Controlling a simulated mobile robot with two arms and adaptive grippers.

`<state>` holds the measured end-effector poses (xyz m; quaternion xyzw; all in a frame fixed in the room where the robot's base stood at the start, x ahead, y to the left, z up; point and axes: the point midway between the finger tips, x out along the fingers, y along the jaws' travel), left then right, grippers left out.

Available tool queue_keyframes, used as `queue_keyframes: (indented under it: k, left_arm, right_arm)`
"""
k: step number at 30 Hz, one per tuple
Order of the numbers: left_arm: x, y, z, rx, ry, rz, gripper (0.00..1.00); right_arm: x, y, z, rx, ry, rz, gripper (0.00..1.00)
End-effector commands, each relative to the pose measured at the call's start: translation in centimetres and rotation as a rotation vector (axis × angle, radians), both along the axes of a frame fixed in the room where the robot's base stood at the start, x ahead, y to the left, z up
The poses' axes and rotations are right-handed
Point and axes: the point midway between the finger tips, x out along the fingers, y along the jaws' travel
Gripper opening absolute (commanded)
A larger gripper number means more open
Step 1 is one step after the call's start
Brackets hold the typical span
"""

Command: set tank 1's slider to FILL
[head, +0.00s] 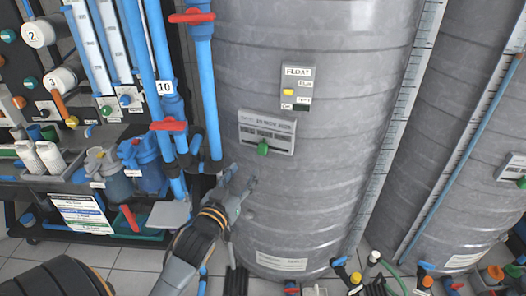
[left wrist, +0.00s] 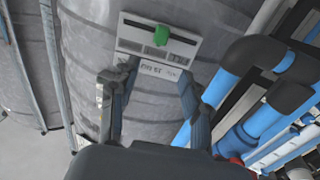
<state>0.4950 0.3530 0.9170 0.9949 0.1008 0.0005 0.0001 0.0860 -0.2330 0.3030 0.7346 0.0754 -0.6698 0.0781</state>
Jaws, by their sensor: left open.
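The large grey tank (head: 320,190) fills the middle of the head view. On its front is a light panel (head: 283,126) with a slot scale and a green slider knob (head: 263,147) at its lower edge, near the middle. My left gripper (head: 244,184) is open and empty, a little below and left of the panel. In the left wrist view the panel (left wrist: 185,47) appears upside down, with the green knob (left wrist: 161,35) beyond and roughly between the open fingers (left wrist: 152,95). The fingers appear apart from the knob. My right gripper is not in view.
Above the panel is a FLOAT plate (head: 297,88) with a yellow button. Blue pipes (head: 207,90) with red valve handles (head: 168,125) stand close to the left of the tank. A second grey tank (head: 460,190) stands right. Small fittings (head: 355,277) lie low in front.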

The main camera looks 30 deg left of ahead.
Motion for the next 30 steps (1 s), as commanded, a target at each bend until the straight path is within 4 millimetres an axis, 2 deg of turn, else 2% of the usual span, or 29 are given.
queue_keyframes:
  k: [5, 9, 15, 21, 30]
  left_arm:
    - [3.8, 0.7, 0.3, 0.003, -0.004, -0.001, 0.47]
    - [6.8, 1.3, 0.2, 0.002, -0.003, -0.001, 0.47]
    - [10.1, 2.0, 0.1, -0.001, 0.0, -0.001, 0.47]
    - [11.6, 2.3, 0.0, 0.0, 0.001, -0.001, 0.47]
    - [11.8, 2.3, 0.0, 0.0, 0.001, -0.002, 0.47]
  right_arm:
    - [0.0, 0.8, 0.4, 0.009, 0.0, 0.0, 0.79]
    - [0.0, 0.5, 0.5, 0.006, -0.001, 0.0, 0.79]
    - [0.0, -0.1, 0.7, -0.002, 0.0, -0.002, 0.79]
    - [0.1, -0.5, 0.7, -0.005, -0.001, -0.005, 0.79]
    - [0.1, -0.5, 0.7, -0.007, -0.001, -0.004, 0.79]
